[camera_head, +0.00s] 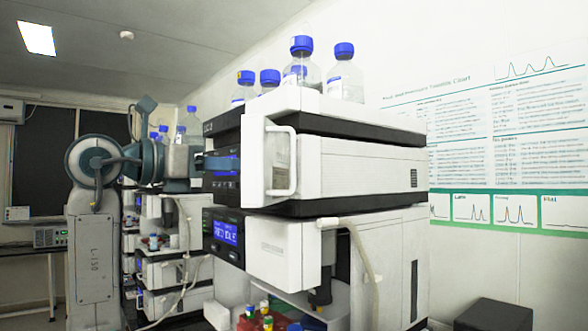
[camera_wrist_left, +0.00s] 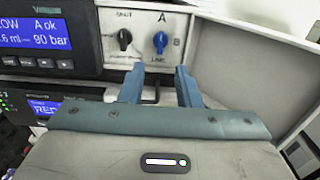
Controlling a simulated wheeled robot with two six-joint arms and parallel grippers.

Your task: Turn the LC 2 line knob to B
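The blue line knob (camera_wrist_left: 160,42) sits on a white panel (camera_wrist_left: 183,22) in the left wrist view, with the letter A above it and a "LINE" label below. Its grip looks about upright, toward the A; no B shows. My left gripper (camera_wrist_left: 160,78) is open and empty, its two blue fingers apart below the knob, with no visible contact. In the head view my left gripper (camera_head: 218,163) is at the front of the near white instrument stack (camera_head: 350,170), and the knob is not visible there. My right gripper is out of view.
A black knob (camera_wrist_left: 125,39) is close left of the blue one. A blue display (camera_wrist_left: 35,30) is further left. An open white door with a handle (camera_head: 283,160) stands right of the front panel. Blue-capped bottles (camera_head: 345,75) stand on top.

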